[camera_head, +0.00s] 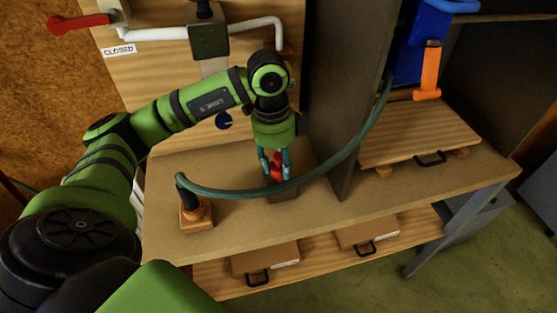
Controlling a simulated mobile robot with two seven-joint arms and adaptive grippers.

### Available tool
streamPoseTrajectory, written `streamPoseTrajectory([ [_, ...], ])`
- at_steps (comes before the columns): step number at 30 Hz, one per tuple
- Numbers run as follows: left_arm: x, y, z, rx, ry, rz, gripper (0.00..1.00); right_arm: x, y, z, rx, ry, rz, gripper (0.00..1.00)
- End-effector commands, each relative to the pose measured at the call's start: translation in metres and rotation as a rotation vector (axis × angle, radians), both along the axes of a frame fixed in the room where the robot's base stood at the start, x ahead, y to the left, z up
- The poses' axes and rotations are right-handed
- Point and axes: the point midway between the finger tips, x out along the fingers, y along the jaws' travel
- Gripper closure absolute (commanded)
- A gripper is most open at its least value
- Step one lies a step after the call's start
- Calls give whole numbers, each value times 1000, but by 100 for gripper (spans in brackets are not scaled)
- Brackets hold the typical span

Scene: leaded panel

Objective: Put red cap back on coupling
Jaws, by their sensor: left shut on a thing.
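My left gripper (275,166) reaches down over the bench and is shut on the red cap (276,168). The red cap shows as a small red patch between the teal fingers. A small brown block (284,196) is just below it; I cannot tell whether the cap touches it. A green hose (235,192) crosses in front of the block and hides part of it. The hose's left end meets a black coupling (188,200) on an orange base (197,216) at the left of the bench. My right gripper is not in view.
A dark upright divider (335,90) stands right of my gripper. Beyond it are a blue body (424,40), an orange handle (430,72) and a wooden board (415,137) with a black handle. A red lever (78,24) is at the upper left. The front bench top is clear.

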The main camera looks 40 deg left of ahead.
Motion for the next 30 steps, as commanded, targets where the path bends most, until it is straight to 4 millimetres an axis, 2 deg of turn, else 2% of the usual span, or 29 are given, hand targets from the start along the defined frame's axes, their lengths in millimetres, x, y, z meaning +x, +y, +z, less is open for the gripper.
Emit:
streamPoseTrajectory([
  [7,0,0,-7,1,0,0,78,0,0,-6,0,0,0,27],
  [8,0,0,-6,1,0,0,53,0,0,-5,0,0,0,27],
  [9,0,0,-6,1,0,0,37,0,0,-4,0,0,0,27],
  [10,0,0,-6,1,0,0,33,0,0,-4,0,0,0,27],
  [22,1,0,-1,-1,-2,1,33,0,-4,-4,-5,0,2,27],
  [26,1,2,17,0,-5,1,33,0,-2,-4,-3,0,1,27],
  [30,1,5,49,-1,-8,1,33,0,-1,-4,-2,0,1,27],
])
